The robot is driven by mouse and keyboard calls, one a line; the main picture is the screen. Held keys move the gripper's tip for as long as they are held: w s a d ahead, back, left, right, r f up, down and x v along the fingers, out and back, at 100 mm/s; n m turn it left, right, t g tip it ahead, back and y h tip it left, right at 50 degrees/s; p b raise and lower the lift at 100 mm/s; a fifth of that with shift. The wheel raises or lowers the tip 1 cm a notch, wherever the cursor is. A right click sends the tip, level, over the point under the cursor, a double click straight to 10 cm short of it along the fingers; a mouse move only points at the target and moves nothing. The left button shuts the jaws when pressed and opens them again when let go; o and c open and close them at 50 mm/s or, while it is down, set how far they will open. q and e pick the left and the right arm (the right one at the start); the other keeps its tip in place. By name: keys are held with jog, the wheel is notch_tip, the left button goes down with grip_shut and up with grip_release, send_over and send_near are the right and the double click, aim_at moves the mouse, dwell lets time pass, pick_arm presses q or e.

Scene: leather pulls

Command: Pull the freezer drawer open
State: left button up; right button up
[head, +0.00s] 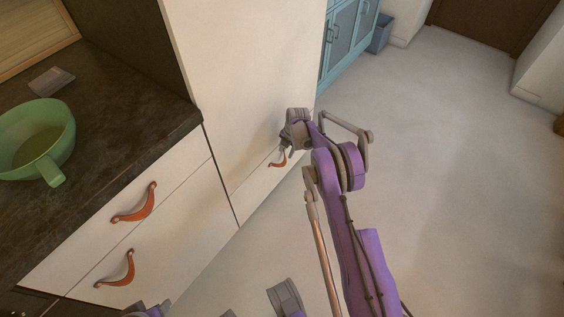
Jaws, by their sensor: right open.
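The freezer drawer (255,192) is the low white front at the bottom of the tall white fridge-freezer (245,80). It looks closed, flush with the front above it. Its orange leather pull (276,163) is partly covered by my gripper. My right gripper (285,146) is open at the upper end of this pull. I cannot tell whether the pull is between the fingers or whether they touch it. My left gripper cannot be made out in the head view.
To the left, a white cabinet (190,215) has two drawers with orange pulls under a dark countertop (110,120). A green bowl (58,125) stands on the top. A blue cabinet (345,40) and bin (380,35) are farther back. The floor (450,180) at right is clear.

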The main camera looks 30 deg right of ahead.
aim_at(282, 163)
jog(key=f, duration=0.3)
jog(key=w+f+b, duration=0.1)
jog(key=f, duration=0.2)
jog(key=f+b, duration=0.1)
jog(key=f, duration=0.2)
jog(key=shift+w+a+f, duration=0.25)
jog(key=shift+w+a, duration=0.15)
grip_shut()
dwell(0.9)
